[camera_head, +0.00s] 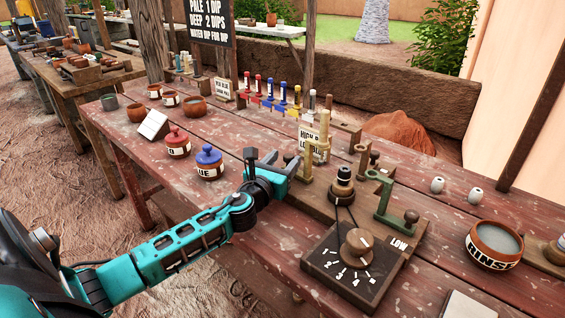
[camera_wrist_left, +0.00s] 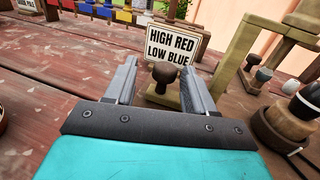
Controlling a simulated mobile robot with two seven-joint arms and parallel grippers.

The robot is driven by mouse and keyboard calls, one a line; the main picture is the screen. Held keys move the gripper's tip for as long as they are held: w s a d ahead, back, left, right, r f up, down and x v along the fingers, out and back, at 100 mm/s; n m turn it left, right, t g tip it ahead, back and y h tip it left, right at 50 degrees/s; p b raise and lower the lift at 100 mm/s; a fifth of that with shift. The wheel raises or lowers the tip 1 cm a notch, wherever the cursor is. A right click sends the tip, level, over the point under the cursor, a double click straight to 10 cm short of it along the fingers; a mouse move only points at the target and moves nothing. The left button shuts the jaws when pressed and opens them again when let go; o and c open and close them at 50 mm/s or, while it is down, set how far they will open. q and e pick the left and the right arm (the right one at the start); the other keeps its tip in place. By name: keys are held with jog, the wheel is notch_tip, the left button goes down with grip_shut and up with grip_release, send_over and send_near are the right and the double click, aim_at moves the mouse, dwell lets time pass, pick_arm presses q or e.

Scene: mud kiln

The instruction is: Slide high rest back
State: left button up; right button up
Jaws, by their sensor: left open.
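The high rest (camera_head: 308,170) is a tan-yellow bracket at the back left of the dark dial board; it also shows in the left wrist view (camera_wrist_left: 232,62). A dark brown round knob (camera_wrist_left: 164,74) stands on a yellowish block at its left side. My left gripper (camera_head: 272,160) is open at the board's left side. In the left wrist view its two fingers (camera_wrist_left: 160,88) appear on either side of the knob, with gaps showing; I cannot tell how deep the knob sits between them. A green rest (camera_head: 382,200) stands by the LOW label. My right gripper is not in view.
A "HIGH RED LOW BLUE" sign (camera_head: 314,145) stands just behind the knob. A dial (camera_head: 358,242) and a dark spindle (camera_head: 342,187) are right of the gripper. A rinse bowl (camera_head: 493,245) is far right.

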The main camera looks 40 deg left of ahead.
pick_arm(q)
jog(key=shift+s+d, duration=0.1)
jog(key=shift+s, duration=0.2)
jog(key=s, duration=0.3)
jog(key=s+d, duration=0.1)
jog(key=s, duration=0.3)
jog(key=s+d, duration=0.1)
jog(key=s, duration=0.2)
jog(key=shift+s+f, duration=0.1)
jog(key=shift+s, duration=0.15)
jog(key=shift+s+d, duration=0.1)
jog(key=shift+s, duration=0.7)
